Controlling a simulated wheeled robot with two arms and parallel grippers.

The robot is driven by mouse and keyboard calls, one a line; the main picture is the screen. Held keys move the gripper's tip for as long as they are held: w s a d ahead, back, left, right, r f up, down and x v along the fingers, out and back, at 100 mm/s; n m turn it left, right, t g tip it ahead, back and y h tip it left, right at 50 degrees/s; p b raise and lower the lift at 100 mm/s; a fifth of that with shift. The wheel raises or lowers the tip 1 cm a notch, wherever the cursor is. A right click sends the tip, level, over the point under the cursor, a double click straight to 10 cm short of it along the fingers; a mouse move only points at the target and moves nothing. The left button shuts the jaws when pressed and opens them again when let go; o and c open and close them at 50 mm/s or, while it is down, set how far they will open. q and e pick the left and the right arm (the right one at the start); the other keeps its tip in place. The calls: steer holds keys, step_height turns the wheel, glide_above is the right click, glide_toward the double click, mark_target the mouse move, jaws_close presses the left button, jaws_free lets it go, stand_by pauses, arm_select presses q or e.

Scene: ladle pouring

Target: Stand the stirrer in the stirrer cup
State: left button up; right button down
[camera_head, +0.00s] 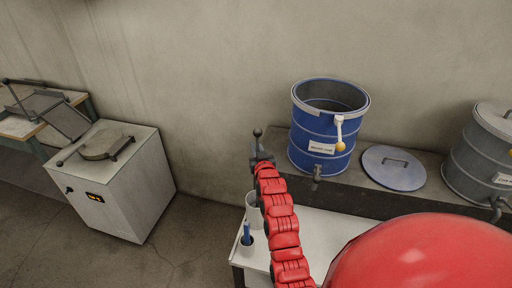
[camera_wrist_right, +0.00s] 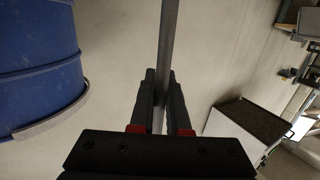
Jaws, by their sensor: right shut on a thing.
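My right gripper (camera_head: 261,158) is at the end of the red arm, in front of the wall and left of the blue drum. It is shut on the stirrer (camera_head: 257,134), whose short dark rod with a ball end sticks up above the fingers. In the right wrist view the stirrer's grey rod (camera_wrist_right: 169,45) runs between the two fingers (camera_wrist_right: 160,105). A white cup (camera_head: 252,212) stands on the white table below, partly hidden by my arm. A smaller holder with a blue handle (camera_head: 246,234) is beside it. I cannot tell which is the stirrer cup. My left gripper is out of view.
The open blue drum (camera_head: 310,147) stands on the shelf, with a yellow-ended white piece (camera_head: 339,130) at its rim. A round lid (camera_head: 393,176) lies beside it, then a grey drum (camera_head: 474,160). A white cabinet (camera_head: 130,185) stands left. The white table (camera_head: 325,235) has bare room.

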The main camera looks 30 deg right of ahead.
steer(key=c, duration=0.8)
jaws_free()
steer(key=shift+b+v, duration=1.9)
steer(key=shift+v, duration=6.85)
